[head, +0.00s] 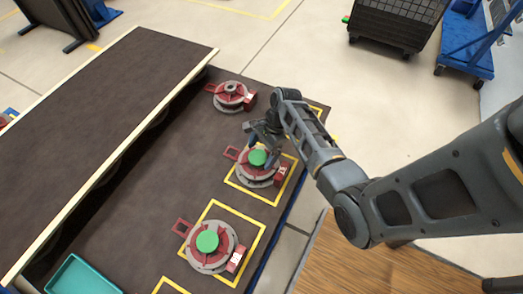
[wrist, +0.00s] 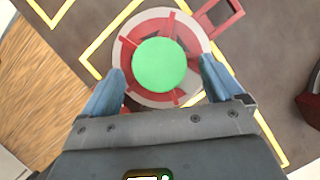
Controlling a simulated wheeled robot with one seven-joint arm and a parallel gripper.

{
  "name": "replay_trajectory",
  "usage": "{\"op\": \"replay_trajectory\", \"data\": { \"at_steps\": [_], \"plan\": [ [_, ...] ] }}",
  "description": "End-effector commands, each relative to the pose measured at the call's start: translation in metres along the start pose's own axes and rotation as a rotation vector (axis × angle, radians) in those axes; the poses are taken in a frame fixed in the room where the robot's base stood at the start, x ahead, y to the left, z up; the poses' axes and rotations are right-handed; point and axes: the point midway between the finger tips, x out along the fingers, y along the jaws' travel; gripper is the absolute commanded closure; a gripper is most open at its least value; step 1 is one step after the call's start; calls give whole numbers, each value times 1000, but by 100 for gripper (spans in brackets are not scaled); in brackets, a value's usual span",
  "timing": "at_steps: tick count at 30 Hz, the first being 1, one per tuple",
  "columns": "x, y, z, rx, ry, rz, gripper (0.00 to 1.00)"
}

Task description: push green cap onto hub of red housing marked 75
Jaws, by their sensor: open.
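A red housing (head: 246,176) with a grey round base stands in the middle yellow-outlined square, and a green cap (head: 257,157) sits over its centre. In the wrist view the green cap (wrist: 159,65) is centred over the red housing (wrist: 127,54). My gripper (wrist: 162,80) is open, its two blue fingers to either side of the cap with gaps between. In the head view my gripper (head: 264,140) is just above this housing. Whether the cap is fully seated cannot be told. No number can be read on any housing.
Another red housing (head: 225,255) with a green cap (head: 207,241) stands in the nearer yellow square. A third housing (head: 231,94) without a cap stands farther back. A teal tray (head: 84,276) lies at lower left, and a raised dark belt (head: 120,85) runs along the left.

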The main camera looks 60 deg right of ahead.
Motion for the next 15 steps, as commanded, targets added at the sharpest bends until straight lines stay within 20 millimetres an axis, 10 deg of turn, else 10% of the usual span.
{"op": "replay_trajectory", "data": {
  "at_steps": [15],
  "plan": [
    [-50, 0, 1, 1, 1, -3, 6]
  ]
}}
